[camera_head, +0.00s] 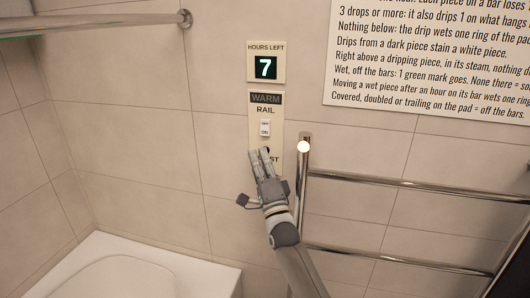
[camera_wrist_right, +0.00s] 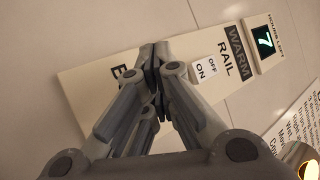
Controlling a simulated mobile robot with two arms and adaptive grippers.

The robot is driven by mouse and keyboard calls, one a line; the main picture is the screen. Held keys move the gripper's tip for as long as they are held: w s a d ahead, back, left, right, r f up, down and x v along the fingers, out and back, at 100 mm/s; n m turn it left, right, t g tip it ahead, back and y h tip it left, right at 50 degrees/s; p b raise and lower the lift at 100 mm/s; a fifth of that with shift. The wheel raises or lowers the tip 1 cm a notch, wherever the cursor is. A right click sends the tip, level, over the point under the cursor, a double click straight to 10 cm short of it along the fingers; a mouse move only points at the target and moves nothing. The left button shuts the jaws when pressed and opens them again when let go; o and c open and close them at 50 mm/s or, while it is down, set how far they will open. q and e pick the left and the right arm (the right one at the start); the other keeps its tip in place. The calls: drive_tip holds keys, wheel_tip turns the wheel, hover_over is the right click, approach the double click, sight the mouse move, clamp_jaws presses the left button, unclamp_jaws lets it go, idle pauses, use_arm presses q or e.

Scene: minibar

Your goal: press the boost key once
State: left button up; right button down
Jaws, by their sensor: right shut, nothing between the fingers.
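A cream control panel (camera_head: 281,125) on the tiled wall bears a dark WARM field, the word RAIL and a white OFF/ON switch (camera_head: 265,127). It also shows in the right wrist view (camera_wrist_right: 88,82). My right gripper (camera_head: 260,152) is shut and empty, its fingertips in front of the lower part of the panel, just below the switch. The fingers cover most of a label there; only "ST" shows in the head view and its first letter in the wrist view. The boost key is hidden behind the fingers, and contact cannot be told. My left gripper is not in view.
An HOURS LEFT display (camera_head: 265,66) above the panel reads 7. A chrome towel rail (camera_head: 400,183) stands close to the right of my gripper. A text sign (camera_head: 430,60) hangs upper right. A white tub (camera_head: 170,265) is lower left, a chrome bar (camera_head: 100,24) upper left.

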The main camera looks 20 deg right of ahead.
drive_tip(key=shift+s, duration=0.1)
drive_tip(key=shift+s+a+p, duration=0.4)
drive_tip(key=shift+s+p, duration=0.05)
drive_tip(key=shift+s, duration=0.1)
drive_tip(key=shift+s+a+p, duration=0.7)
drive_tip(key=shift+s+a, duration=0.05)
drive_tip(key=shift+s, duration=0.3)
drive_tip(key=shift+s+a+p, duration=0.65)
drive_tip(key=shift+s+a, duration=0.05)
drive_tip(key=shift+s, duration=0.3)
